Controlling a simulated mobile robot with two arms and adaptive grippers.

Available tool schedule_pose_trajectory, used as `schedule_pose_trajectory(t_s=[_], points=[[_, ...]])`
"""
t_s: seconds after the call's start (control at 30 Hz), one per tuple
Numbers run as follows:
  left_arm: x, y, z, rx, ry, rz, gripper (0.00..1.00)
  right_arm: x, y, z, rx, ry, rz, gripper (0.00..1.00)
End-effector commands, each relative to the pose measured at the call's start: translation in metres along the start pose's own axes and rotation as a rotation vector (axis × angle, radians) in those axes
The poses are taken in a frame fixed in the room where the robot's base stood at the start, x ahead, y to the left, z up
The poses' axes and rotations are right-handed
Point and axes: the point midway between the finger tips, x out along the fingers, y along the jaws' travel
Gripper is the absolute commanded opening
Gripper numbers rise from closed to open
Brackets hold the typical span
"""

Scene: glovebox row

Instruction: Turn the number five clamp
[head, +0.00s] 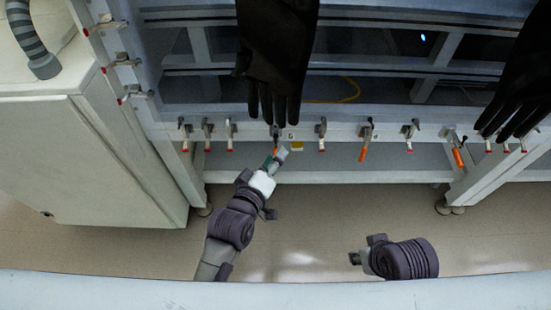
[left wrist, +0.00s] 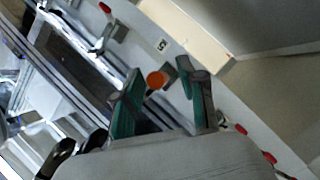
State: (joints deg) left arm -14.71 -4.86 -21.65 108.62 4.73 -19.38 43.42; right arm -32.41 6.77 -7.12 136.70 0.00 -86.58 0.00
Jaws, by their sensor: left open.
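A row of toggle clamps runs along the front rail of the glovebox. The clamp in front of my left gripper (head: 275,160) has an orange handle tip (head: 275,150); its grey body (head: 275,131) shows just above. In the left wrist view, my left gripper (left wrist: 162,85) is open, with its two green-padded fingers on either side of the orange tip (left wrist: 156,80). I cannot tell whether they touch it. A label reading 5 (left wrist: 162,44) is on the rail near this clamp. My right gripper (head: 355,258) is small and dark at the lower right, away from the clamps.
Black gloves (head: 277,45) hang just above the left gripper, and another (head: 520,75) hangs at the right. Neighbouring clamps (head: 230,130) (head: 321,130) stand on both sides. A white cabinet (head: 100,160) is at the left. The floor (head: 320,220) below the rail is clear.

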Motion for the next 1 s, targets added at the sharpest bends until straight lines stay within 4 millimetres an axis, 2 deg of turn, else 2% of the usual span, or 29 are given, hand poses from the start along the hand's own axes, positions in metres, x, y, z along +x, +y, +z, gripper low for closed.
schedule_pose_trajectory(t_s=[0.1,0.37,0.43,0.63,1.0], points=[[0.0068,-0.0002,-0.0001,0.001,0.000,0.000,0.40,-0.0054,0.0003,0.0001,0.000,0.003,0.001,0.40],[0.0080,0.0000,-0.0001,0.001,0.000,-0.001,0.40,-0.0071,0.0004,0.0002,0.000,0.003,0.001,0.40],[0.0079,0.0000,-0.0001,0.001,0.000,-0.001,0.34,-0.0071,0.0004,0.0002,0.001,0.003,0.001,0.40],[0.0078,-0.0001,-0.0001,0.001,0.000,-0.001,0.00,-0.0070,0.0004,0.0000,0.000,0.004,0.001,0.40],[0.0077,-0.0005,0.0000,0.002,0.000,-0.001,0.00,-0.0066,0.0003,0.0001,0.000,0.004,0.001,0.40]])
